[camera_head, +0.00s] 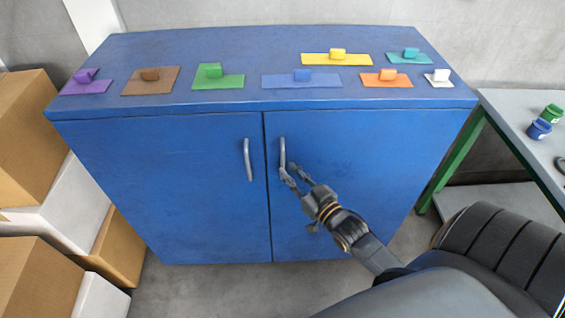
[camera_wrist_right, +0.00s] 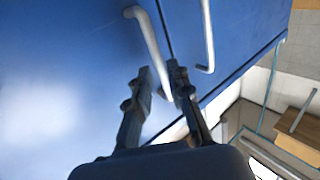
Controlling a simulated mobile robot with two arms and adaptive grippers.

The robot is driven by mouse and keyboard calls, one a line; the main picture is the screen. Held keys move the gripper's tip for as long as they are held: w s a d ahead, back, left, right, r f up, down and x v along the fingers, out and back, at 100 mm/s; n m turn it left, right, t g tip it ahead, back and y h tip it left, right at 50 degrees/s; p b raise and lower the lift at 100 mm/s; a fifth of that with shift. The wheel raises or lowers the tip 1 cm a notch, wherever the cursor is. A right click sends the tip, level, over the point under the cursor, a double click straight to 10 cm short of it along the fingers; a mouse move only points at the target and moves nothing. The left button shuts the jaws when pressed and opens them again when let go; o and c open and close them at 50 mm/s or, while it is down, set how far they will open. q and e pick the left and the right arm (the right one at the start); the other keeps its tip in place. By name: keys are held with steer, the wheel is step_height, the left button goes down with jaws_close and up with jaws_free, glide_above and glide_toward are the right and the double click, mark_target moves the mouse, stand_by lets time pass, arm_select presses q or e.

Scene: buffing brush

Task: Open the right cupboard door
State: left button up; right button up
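The blue cupboard (camera_head: 180,185) stands ahead with both doors shut. Its right door (camera_head: 350,150) has a grey vertical bar handle (camera_head: 283,153) near the middle seam; the handle also shows in the right wrist view (camera_wrist_right: 148,42). My right gripper (camera_head: 293,177) is at the lower end of this handle. In the right wrist view its two dark fingers (camera_wrist_right: 160,82) are apart, with the handle's lower part between them; contact cannot be told. The left door's handle (camera_head: 248,160) is beside the seam. My left gripper is not in view.
Coloured plates with small blocks, such as the green one (camera_head: 218,80), lie on the cupboard top. Cardboard boxes (camera_head: 35,190) are stacked at the left. A grey table (camera_head: 520,120) with green legs and small jars stands at the right. Bare floor lies in front.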

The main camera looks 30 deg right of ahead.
mark_target(283, 165)
steer(key=shift+w, duration=2.1)
steer(key=shift+c, duration=0.4)
jaws_close()
